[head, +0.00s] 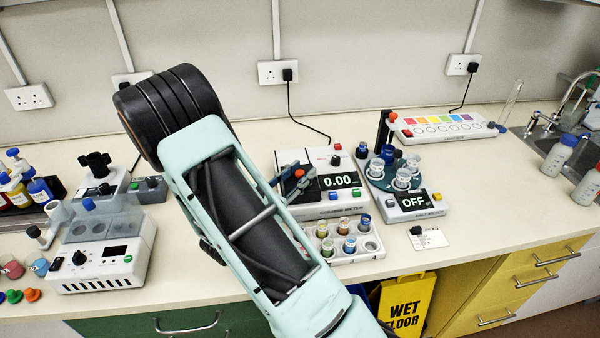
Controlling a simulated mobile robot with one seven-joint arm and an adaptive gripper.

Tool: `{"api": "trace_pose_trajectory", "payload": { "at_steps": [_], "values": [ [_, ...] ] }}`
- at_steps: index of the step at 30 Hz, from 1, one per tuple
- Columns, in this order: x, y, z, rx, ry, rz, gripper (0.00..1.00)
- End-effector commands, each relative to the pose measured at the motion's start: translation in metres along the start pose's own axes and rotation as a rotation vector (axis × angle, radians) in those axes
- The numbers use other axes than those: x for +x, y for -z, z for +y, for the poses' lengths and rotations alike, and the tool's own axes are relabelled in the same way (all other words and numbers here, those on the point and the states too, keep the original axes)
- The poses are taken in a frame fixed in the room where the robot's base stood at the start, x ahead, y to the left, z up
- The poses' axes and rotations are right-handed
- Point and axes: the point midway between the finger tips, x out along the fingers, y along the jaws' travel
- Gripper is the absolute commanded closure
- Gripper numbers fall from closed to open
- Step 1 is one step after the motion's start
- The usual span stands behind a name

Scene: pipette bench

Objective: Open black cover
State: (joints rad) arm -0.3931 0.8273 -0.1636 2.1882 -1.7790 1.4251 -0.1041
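No part is plainly a black cover. A black lobed knob (95,164) sits on top of a white device (100,186) at the left back; I cannot tell whether it is the cover or part of it. My arm, mint green with a black joint, crosses the middle of the head view and hides part of the bench behind it.
A white device with a clear hood (108,265) stands front left. A meter reading 0.00 (325,208), a vial rack (368,247) and a turntable device reading OFF (415,213) stand right of my arm. A sink (545,143) is far right. Bench near the card (428,238) is clear.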

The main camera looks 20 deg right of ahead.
Motion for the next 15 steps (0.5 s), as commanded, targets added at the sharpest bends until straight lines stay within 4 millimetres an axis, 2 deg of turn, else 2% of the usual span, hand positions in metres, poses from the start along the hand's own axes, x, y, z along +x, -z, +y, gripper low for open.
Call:
{"api": "trace_pose_trajectory", "payload": {
  "at_steps": [1, 7, 15],
  "values": [
    [-0.0001, 0.0, 0.0, 0.0, 0.0, 0.0, 0.79],
    [-0.0002, -0.0001, 0.0, 0.0, 0.0, 0.0, 1.0],
    [-0.0002, -0.0001, 0.0, 0.0, 0.0, 0.0, 1.0]
  ]
}}
